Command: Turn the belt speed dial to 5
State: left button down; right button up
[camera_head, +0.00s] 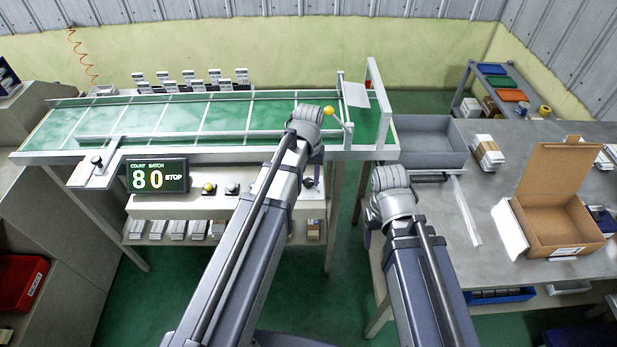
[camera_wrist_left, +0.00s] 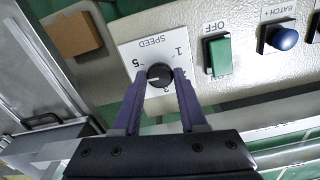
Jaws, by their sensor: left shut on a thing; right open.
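The black speed dial (camera_wrist_left: 159,74) sits on a white label plate (camera_wrist_left: 136,50) marked SPEED, with a 1 and a 5 readable in the left wrist view. My left gripper (camera_wrist_left: 160,79) has its two purple fingers on either side of the dial, shut on it. The fingers cover part of the scale, and I cannot tell which number the dial points to. In the head view my left arm (camera_head: 262,215) hides most of the dial area of the control panel (camera_head: 170,207). My right gripper (camera_head: 371,232) is mostly hidden below its wrist, open, away from the panel.
A green OFF switch (camera_wrist_left: 218,56) and a blue BATCH+ button (camera_wrist_left: 284,38) lie beside the dial. The counter display (camera_head: 157,176) shows 8, 0 and STOP. The conveyor belt (camera_head: 170,118) runs behind the panel. A grey bin (camera_head: 425,150) and an open carton (camera_head: 555,240) stand right.

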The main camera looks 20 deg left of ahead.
aim_at(308, 181)
pick_arm(q)
jog(key=m, duration=0.5)
jog(key=shift+m, duration=0.3)
dwell(0.5)
jog(key=shift+c, duration=2.3)
grip_release()
jog(key=shift+r, duration=0.1)
notch_tip(308, 181, up, 8)
jog(key=p, duration=0.8)
jog(key=shift+f, duration=0.2)
